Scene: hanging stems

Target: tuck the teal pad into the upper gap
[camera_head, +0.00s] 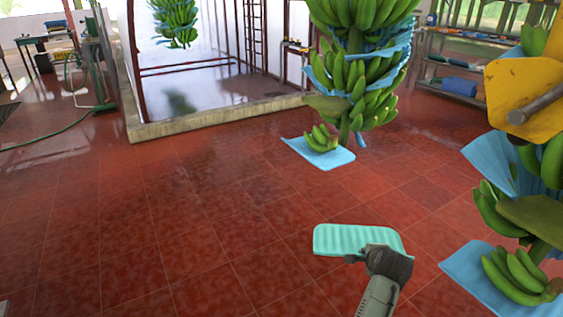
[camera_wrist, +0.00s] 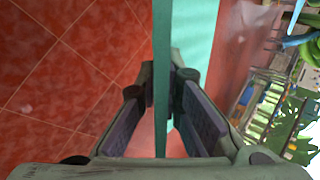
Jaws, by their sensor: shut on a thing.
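The ribbed teal pad (camera_head: 345,238) is in my gripper (camera_head: 372,252), held out over the open floor, apart from the stems. In the wrist view the pad (camera_wrist: 162,60) stands nearly edge-on between the fingers (camera_wrist: 165,85), which are shut on it. A middle banana stem (camera_head: 355,60) hangs behind the pad, with blue sheets between its green hands. A nearer stem (camera_head: 540,170) hangs at the right, also with blue sheets. I cannot tell which space is the upper gap.
Blue pads jut out low on the middle stem (camera_head: 328,157) and right stem (camera_head: 478,284). A yellow part (camera_head: 522,85) covers the right stem's upper portion. Another bunch (camera_head: 175,18) hangs far back by a low kerb (camera_head: 215,120). The red tiled floor (camera_head: 130,220) is open at left.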

